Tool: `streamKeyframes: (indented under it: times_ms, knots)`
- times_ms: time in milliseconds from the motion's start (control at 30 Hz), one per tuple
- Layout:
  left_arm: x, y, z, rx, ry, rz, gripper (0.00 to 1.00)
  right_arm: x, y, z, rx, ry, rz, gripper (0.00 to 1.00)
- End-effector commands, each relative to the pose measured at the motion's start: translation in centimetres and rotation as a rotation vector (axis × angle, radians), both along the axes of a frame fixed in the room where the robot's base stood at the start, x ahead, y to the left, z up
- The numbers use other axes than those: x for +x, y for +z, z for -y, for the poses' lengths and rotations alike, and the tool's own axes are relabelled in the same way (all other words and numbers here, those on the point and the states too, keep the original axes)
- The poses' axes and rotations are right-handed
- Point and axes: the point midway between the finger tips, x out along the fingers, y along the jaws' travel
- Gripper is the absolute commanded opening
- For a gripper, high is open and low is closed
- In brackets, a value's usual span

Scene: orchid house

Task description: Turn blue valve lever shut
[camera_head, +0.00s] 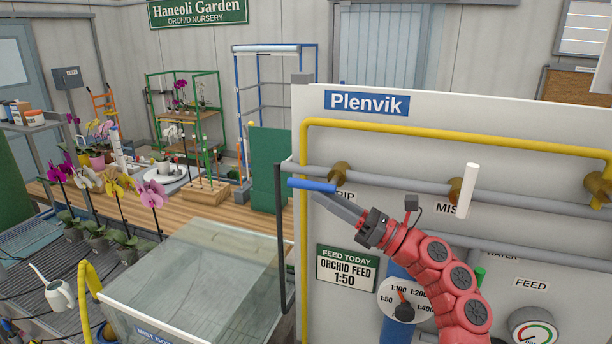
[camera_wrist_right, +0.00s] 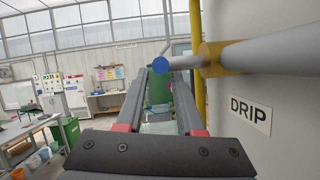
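The blue valve lever (camera_head: 312,185) lies roughly level along the grey pipe, left of a brass fitting (camera_head: 339,174) above the DRIP label. In the right wrist view the lever (camera_wrist_right: 160,65) shows as a round blue end near the fingertips, in line with the gap between them. My right gripper (camera_head: 327,199) is just below the lever in the head view. Its two fingers are apart with a clear gap (camera_wrist_right: 158,80), and nothing is visibly clamped. Whether a finger touches the lever, I cannot tell. My left gripper is not in view.
A white lever (camera_head: 467,191) stands upright on the same pipe at the right. A yellow pipe (camera_head: 450,133) frames the panel. A dark vertical bar (camera_head: 281,240) runs along the panel's left edge. A clear-lidded bin (camera_head: 195,285) and wooden bench with orchids lie left.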

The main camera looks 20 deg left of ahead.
Motion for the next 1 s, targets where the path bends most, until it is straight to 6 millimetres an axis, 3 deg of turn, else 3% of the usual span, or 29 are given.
streamKeyframes:
  times_ms: [100, 300, 667, 867, 1000]
  knots:
    - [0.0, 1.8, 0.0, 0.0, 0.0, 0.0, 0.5, 0.1, 1.4, -2.0, 0.001, 0.005, -0.001, 0.36]
    - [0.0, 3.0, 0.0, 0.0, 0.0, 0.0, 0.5, 0.4, 2.2, -4.4, 0.001, 0.005, -0.003, 0.36]
    - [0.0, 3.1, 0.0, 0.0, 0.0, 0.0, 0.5, 0.5, 2.1, -5.1, 0.001, 0.003, -0.002, 0.36]
    - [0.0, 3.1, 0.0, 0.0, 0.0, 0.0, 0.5, 0.5, 2.1, -5.1, 0.001, 0.003, -0.002, 0.0]
    - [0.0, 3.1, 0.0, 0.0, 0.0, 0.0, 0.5, 0.5, 2.1, -5.1, 0.001, 0.003, -0.003, 0.0]
